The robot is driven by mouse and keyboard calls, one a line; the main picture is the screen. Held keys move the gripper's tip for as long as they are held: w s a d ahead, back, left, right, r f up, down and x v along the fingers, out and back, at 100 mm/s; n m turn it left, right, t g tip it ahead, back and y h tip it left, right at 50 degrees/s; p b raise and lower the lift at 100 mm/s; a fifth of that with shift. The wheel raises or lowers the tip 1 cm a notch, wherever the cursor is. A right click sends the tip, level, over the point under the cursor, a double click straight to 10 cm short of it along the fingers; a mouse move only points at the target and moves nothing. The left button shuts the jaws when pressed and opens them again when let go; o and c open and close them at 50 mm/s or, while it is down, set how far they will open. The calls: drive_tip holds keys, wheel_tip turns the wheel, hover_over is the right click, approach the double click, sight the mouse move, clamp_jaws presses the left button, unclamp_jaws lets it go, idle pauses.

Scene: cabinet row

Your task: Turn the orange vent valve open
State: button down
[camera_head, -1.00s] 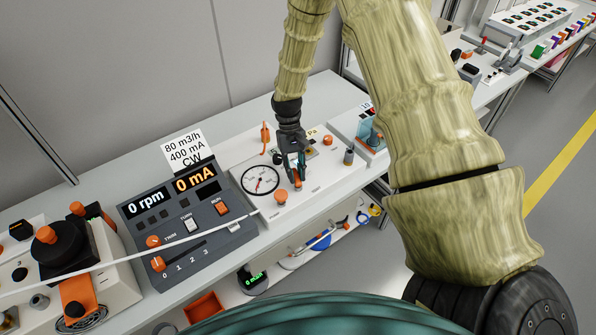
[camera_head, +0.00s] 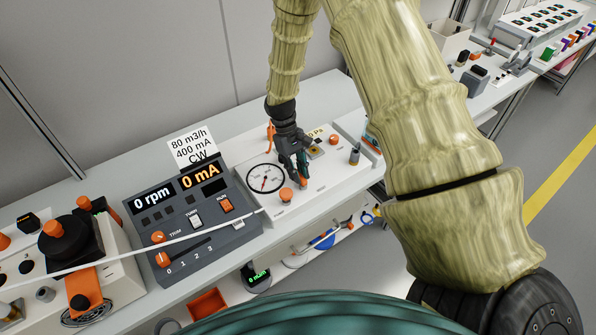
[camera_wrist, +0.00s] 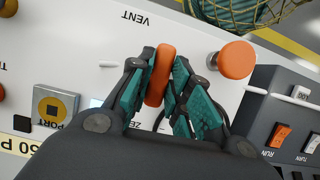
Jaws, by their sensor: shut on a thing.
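The orange vent valve handle (camera_wrist: 160,76) stands between the teal finger pads of my gripper (camera_wrist: 158,88) in the wrist view, near the printed word VENT. My gripper is shut on it, with a pad on each side. The handle's upper end points up the wrist picture, leaning slightly right.
A round orange knob (camera_wrist: 236,60) stands close right of my fingers in the wrist view. A dial gauge (camera_head: 265,178) is left of my gripper in the head view. The dark control box (camera_head: 190,225) reads 0 rpm and 0 mA. A white cable (camera_head: 130,252) crosses in front.

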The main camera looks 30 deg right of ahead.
drive_tip(key=c, duration=1.3)
unclamp_jaws()
drive_tip(key=v, duration=1.2)
drive_tip(key=shift+s+r, duration=0.1)
